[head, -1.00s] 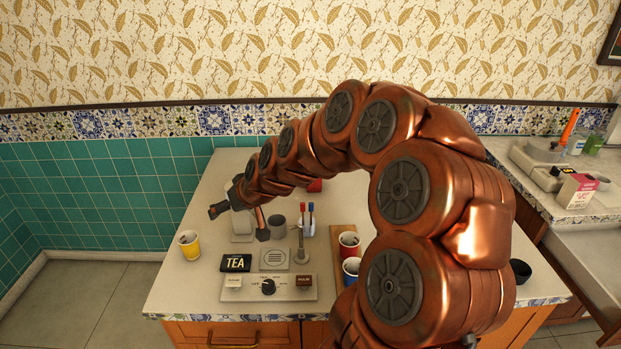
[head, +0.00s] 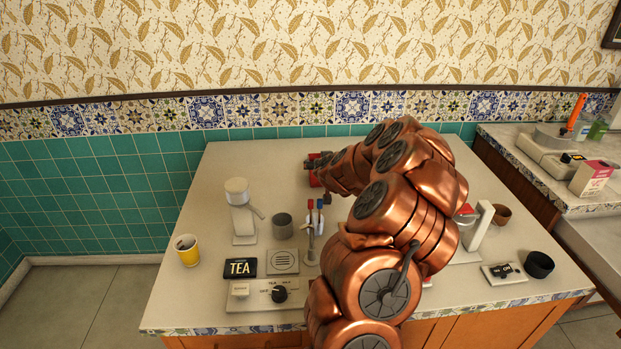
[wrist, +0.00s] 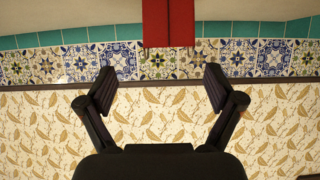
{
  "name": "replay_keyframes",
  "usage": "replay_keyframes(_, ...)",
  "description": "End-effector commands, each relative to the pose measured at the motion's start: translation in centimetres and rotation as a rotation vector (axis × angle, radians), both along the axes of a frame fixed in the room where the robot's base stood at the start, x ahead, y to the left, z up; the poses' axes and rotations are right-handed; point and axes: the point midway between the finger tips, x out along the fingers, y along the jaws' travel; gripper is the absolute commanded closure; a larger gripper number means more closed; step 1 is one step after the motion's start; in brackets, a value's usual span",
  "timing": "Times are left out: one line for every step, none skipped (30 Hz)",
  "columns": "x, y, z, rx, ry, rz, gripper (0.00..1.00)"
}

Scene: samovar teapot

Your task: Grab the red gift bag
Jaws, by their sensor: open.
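The red gift bag (wrist: 168,22) shows at the top middle of the wrist view as a red block with a dark vertical line, cut off by the frame's edge. My gripper (wrist: 159,88) is open and empty, its two dark fingers spread to either side of the bag's line, with the bag beyond the fingertips. In the head view a bit of red that looks like the bag (head: 314,180) shows at the far side of the counter, beside the end of my arm. Most of it is hidden there by my arm and gripper.
The counter (head: 270,165) holds a white dispenser (head: 241,215), a grey cup (head: 283,226), a yellow cup (head: 187,250), a TEA sign (head: 240,268) and a control panel (head: 262,293). A tiled wall stands behind. The counter's back left is clear.

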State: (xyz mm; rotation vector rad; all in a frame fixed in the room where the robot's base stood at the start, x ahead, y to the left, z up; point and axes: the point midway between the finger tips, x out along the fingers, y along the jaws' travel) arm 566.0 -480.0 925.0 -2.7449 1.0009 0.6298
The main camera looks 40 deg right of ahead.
Motion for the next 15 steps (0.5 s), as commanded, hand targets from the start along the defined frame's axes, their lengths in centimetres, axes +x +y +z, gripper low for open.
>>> replay_keyframes(0.0, 0.0, -0.8, 0.000, 0.000, 0.000, 0.08)
replay_keyframes(0.0, 0.0, -0.9, 0.000, 0.000, 0.000, 0.08)
replay_keyframes(0.0, -0.1, -0.9, 0.000, 0.000, -0.001, 0.08)
replay_keyframes(0.0, -0.1, -1.0, 0.000, 0.000, -0.001, 0.08)
replay_keyframes(0.0, -0.1, -1.0, 0.000, 0.000, -0.001, 0.08)
replay_keyframes(0.2, -0.2, -1.0, 0.000, -0.001, -0.001, 0.08)
replay_keyframes(0.3, -0.3, -1.1, 0.000, -0.001, -0.001, 0.08)
replay_keyframes(0.5, -0.4, -1.1, 0.000, -0.001, 0.000, 0.08)
replay_keyframes(0.6, -0.7, -1.2, 0.000, -0.001, -0.003, 0.08)
replay_keyframes(0.8, -0.9, -1.3, 0.000, -0.001, -0.004, 0.08)
replay_keyframes(0.9, -1.1, -1.4, 0.000, -0.001, -0.005, 0.08)
replay_keyframes(1.1, -1.2, -1.6, 0.000, -0.001, -0.005, 0.08)
replay_keyframes(1.3, -1.3, -1.7, 0.000, -0.001, -0.005, 0.08)
replay_keyframes(1.4, -1.4, -1.8, 0.000, 0.000, -0.004, 0.08)
replay_keyframes(1.6, -1.5, -1.9, 0.000, 0.000, -0.004, 0.08)
